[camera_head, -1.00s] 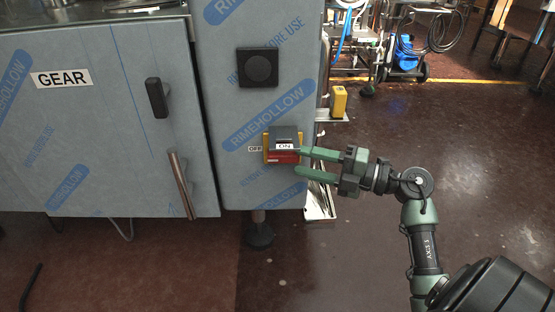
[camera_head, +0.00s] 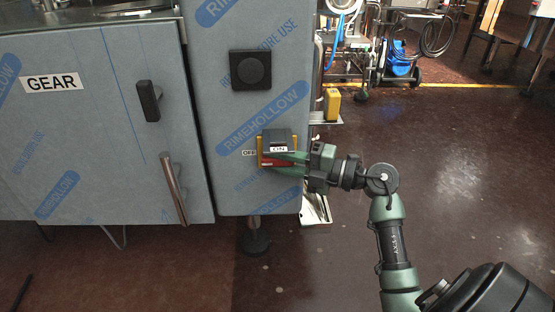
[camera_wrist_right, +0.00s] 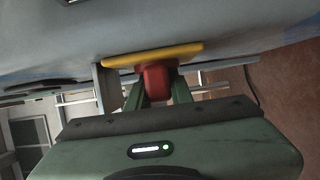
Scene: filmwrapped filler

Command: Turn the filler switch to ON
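The filler switch is a red knob (camera_head: 268,162) on a yellow plate (camera_head: 260,147) on the film-covered cabinet. A dark grey block above the knob carries an upside-down "ON" label (camera_head: 278,149); an "OFF" label (camera_head: 249,153) is at the left. My right gripper (camera_head: 268,161) reaches in from the right, its green fingers at the knob, one above the other. In the right wrist view the red knob (camera_wrist_right: 156,82) sits between the two fingertips (camera_wrist_right: 157,80), which appear to touch its sides, below the yellow plate (camera_wrist_right: 155,54). My left gripper is out of view.
A black square knob (camera_head: 250,70) is above the switch. A black latch (camera_head: 148,101) and a metal bar handle (camera_head: 174,188) are on the GEAR door (camera_head: 70,130). A yellow box (camera_head: 332,104) is behind the cabinet's right side. The floor at right is open.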

